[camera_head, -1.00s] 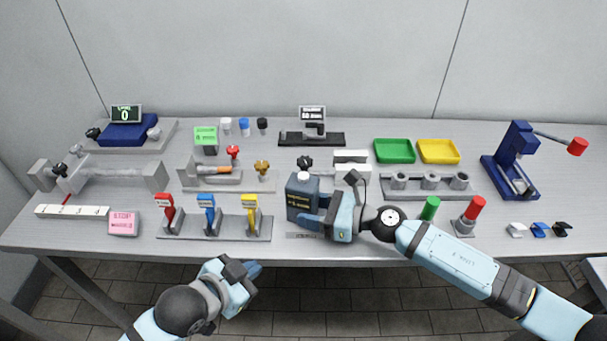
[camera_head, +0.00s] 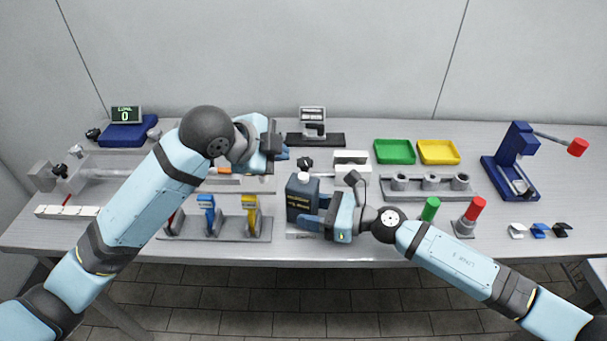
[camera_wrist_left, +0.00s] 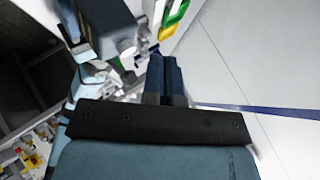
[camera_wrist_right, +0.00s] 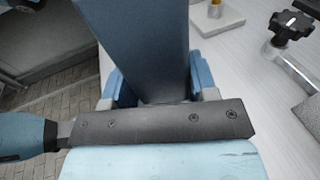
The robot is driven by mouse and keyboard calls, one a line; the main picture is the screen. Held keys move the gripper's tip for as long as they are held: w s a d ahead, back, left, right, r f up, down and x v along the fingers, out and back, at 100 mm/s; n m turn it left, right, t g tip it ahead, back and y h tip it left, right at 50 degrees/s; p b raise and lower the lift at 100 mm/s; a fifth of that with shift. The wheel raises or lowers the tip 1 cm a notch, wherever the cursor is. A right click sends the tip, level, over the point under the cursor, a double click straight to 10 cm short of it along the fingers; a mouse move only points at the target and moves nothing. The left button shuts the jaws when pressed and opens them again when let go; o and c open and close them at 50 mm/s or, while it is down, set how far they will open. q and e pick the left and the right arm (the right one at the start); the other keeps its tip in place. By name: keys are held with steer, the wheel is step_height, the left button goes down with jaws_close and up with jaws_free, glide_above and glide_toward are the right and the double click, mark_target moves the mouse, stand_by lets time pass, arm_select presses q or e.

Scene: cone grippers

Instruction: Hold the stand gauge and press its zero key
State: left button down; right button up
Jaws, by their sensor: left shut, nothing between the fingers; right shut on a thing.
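A dark blue boxy body with pale lettering, which I take for the stand gauge (camera_head: 298,196), stands near the front middle of the bench. A round white key-like cap (camera_head: 303,177) is on its top. My right gripper (camera_head: 322,221) is shut on its lower part, and the right wrist view shows the blue body (camera_wrist_right: 150,45) between the fingers. My left gripper (camera_head: 284,152) is shut and empty, raised above and behind the gauge. In the left wrist view its fingers (camera_wrist_left: 165,80) are together, with the white cap (camera_wrist_left: 127,47) to their left, apart.
A grey instrument (camera_head: 312,117) on a black base stands behind. A rack with red, blue and yellow clips (camera_head: 230,228) is left of the gauge. A white block (camera_head: 350,158) and a grey holder rail (camera_head: 430,187) lie right. Green (camera_head: 394,151) and yellow (camera_head: 438,151) trays are farther back.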

mark_target(304, 178)
arm_select(q)
steer(key=s+d+r+g, duration=0.1)
steer(key=d+r, duration=0.4)
steer(key=r, duration=0.2)
steer(key=shift+r+n+h, duration=0.3)
steer(key=shift+r, duration=0.1)
steer(key=shift+f, duration=0.1)
steer(key=shift+f, duration=4.3)
steer(key=shift+f, duration=0.1)
steer(key=shift+f, duration=0.35)
steer(key=shift+f, duration=0.4)
steer(key=shift+r, duration=0.85)
